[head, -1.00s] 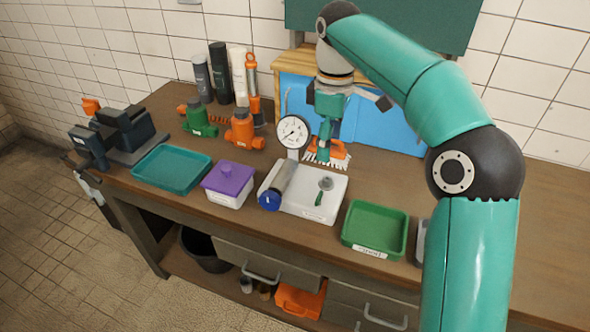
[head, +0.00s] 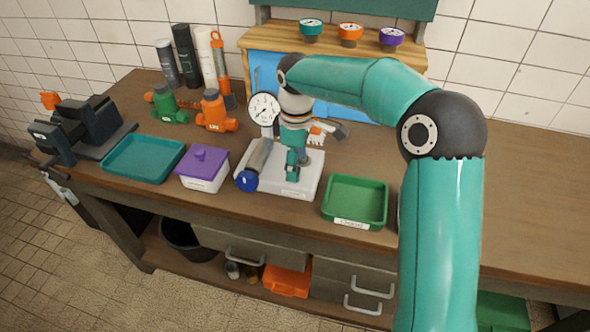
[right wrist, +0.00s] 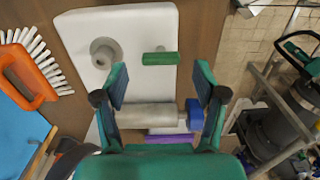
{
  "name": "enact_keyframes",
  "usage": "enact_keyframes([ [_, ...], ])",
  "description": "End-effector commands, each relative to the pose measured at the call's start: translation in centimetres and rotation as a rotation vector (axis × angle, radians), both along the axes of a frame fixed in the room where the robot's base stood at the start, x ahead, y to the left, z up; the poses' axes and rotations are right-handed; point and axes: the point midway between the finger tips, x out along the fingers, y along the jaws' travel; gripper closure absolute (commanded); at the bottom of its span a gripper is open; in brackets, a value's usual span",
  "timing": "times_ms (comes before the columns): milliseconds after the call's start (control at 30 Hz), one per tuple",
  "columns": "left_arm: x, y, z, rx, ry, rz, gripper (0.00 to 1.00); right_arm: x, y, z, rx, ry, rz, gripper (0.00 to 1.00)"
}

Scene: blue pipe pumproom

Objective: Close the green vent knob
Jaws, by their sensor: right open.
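The green vent knob (right wrist: 161,58) shows in the right wrist view as a short green bar over the white base plate (right wrist: 75,35). My right gripper (right wrist: 160,80) is open, with the bar just ahead of its fingertips, between their lines and apart from both. In the head view the right gripper (head: 292,172) hangs over the white plate (head: 306,186) and hides the knob. A grey cylinder (head: 259,156) with a blue cap (head: 246,180) lies at the plate's left, and a dial gauge (head: 264,109) stands behind it. My left gripper is not in view.
A purple-lidded box (head: 203,168) and a teal tray (head: 143,160) stand to the left. A green tray (head: 355,203) sits to the right. An orange brush (right wrist: 28,75) lies close to the plate. The bench at far right is clear.

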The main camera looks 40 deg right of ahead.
Motion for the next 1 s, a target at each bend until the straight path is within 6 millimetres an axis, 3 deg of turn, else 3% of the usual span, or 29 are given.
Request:
enact_keyframes([
  [200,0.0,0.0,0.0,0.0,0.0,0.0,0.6,-0.1,-0.1,-2.0,-0.001,0.0,-0.001,0.29],
  [533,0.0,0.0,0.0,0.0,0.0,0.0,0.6,-0.1,-0.1,-2.3,-0.001,-0.002,-0.002,0.29],
  [900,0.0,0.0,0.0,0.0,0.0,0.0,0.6,-0.1,-0.2,-2.3,0.0,-0.001,-0.003,0.89],
  [933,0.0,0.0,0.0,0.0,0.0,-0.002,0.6,-0.1,0.6,-2.3,0.0,-0.001,0.002,0.89],
  [1000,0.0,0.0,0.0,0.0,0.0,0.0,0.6,-0.1,0.2,-2.3,0.001,0.0,-0.003,0.89],
])
